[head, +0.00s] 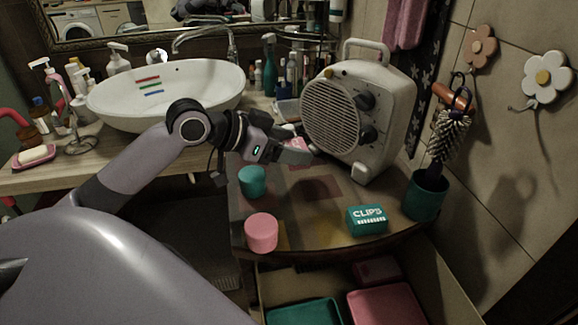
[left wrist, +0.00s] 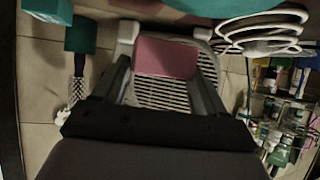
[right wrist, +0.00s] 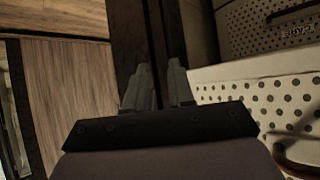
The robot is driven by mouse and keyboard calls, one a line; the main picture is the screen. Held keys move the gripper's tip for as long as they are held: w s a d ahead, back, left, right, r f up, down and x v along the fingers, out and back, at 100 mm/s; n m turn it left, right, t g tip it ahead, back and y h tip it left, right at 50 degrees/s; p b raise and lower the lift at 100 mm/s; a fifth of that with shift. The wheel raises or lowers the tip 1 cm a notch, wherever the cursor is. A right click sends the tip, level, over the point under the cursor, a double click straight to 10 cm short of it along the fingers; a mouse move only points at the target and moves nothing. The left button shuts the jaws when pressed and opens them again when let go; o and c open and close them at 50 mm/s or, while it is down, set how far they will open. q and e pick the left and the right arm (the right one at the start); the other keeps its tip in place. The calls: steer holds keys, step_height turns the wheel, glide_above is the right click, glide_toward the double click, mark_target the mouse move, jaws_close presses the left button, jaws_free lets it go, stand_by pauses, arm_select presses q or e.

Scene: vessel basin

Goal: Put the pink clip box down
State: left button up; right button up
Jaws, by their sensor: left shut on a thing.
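The pink clip box (left wrist: 166,57) is between the two fingers of my left gripper (left wrist: 160,65) in the left wrist view. In the head view only a small pink part of it (head: 298,143) shows behind my left gripper (head: 297,152), which is over the back of the corner top, left of the heater. My left gripper is shut on the box. Whether the box touches the surface cannot be told. My right gripper (right wrist: 160,85) shows only in the right wrist view, with nothing seen in it; its fingertips are close together with a dark gap.
The fan heater (head: 350,115) stands close right of the left gripper. A teal jar (head: 252,181), a pink jar (head: 261,232), a teal CLIPS box (head: 367,219) and a teal brush cup (head: 426,196) stand on the corner top (head: 318,215). Its middle is clear. An open drawer with trays (head: 387,304) lies below.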

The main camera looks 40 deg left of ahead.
arm_select(q)
step_height(320, 180, down, 5)
steer(key=shift+r, duration=0.1)
steer(key=shift+c, duration=0.8)
steer(key=shift+f, duration=0.2)
steer(key=o, duration=1.2)
steer(key=shift+r, duration=0.1)
